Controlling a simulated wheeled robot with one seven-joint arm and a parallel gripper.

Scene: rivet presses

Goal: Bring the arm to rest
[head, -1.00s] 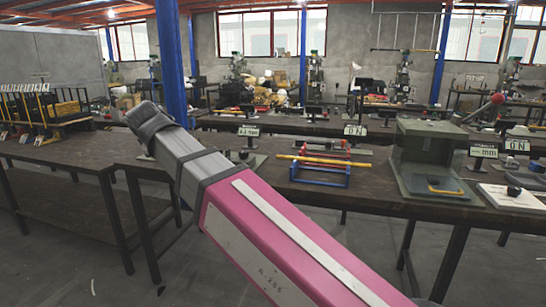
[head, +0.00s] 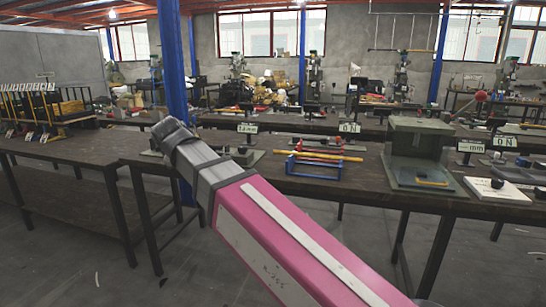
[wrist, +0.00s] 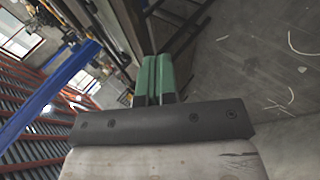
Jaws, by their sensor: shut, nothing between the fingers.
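My arm (head: 290,235), pink with a grey end section, reaches from the bottom right up to the left in the head view. Its dark end is in front of the bench. My gripper shows in the wrist view (wrist: 157,60) with two green fingers side by side, closed against each other, with nothing between them. In the head view I cannot make out the fingers. The wrist view is tilted and shows the floor, a bench edge and the blue post beyond the fingers.
The long dark bench (head: 330,188) carries a blue rack with yellow and red rods (head: 318,163), a green press housing (head: 417,150) and a white board (head: 497,191). A second bench (head: 85,148) stands at the left. A blue post (head: 172,60) rises behind my arm. Floor in front is open.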

